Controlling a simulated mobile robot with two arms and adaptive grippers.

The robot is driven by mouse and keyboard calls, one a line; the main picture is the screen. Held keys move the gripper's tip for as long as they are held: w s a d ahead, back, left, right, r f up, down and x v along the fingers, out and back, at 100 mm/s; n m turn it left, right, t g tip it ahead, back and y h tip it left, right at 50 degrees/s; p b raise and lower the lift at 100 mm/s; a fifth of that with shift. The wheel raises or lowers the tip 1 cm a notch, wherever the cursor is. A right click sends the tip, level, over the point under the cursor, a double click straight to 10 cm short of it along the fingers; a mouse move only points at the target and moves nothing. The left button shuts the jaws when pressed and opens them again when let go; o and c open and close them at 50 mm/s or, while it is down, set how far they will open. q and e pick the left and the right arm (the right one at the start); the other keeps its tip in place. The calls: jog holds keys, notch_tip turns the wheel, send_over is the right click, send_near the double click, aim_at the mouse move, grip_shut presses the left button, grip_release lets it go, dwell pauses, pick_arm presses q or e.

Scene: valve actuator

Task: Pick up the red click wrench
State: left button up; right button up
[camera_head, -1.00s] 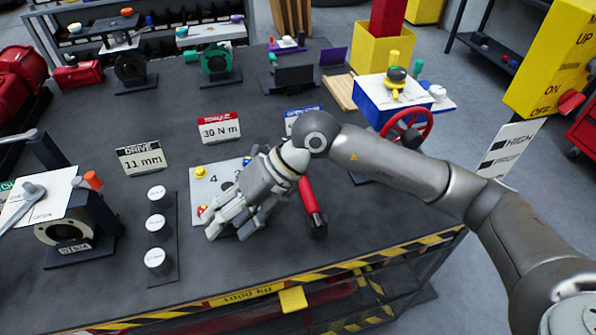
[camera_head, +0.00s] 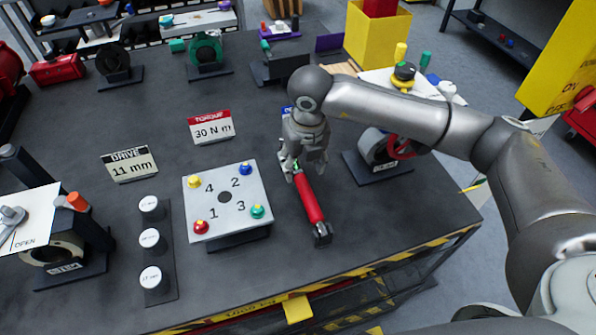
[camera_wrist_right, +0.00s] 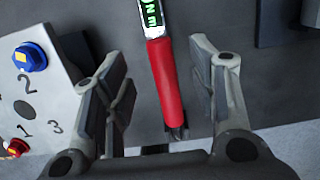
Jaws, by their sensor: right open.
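The red click wrench (camera_head: 308,199) lies on the dark bench top, right of the numbered plate, with its dark end toward the front edge. My right gripper (camera_head: 303,168) is over the wrench's far part, pointing down, and hides its far end. In the right wrist view the red handle (camera_wrist_right: 165,82) and a green lit display (camera_wrist_right: 151,14) run between the two spread fingers (camera_wrist_right: 163,95). The fingers are open, with a gap on both sides of the handle. My left gripper is not in view.
The plate with coloured knobs (camera_head: 226,196) stands close on the left. A valve with a red handwheel (camera_head: 385,150) stands to the right. White-capped sockets (camera_head: 150,240) stand farther left. The striped bench edge (camera_head: 400,252) is in front.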

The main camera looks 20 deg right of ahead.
aim_at(303, 181)
notch_tip(303, 181, down, 2)
jog(key=shift+s+f+p, duration=0.1)
jog(key=shift+p, duration=0.2)
jog(key=shift+f+p, duration=0.3)
notch_tip(303, 181, down, 3)
jog(key=shift+f+p, duration=0.1)
jog(key=shift+p, duration=0.85)
jog(key=shift+f, duration=0.75)
jog(key=shift+c, duration=0.4)
jog(key=c, duration=0.7)
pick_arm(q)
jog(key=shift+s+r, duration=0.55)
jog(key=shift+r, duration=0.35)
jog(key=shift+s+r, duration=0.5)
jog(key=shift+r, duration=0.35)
pick_arm(e)
grip_shut()
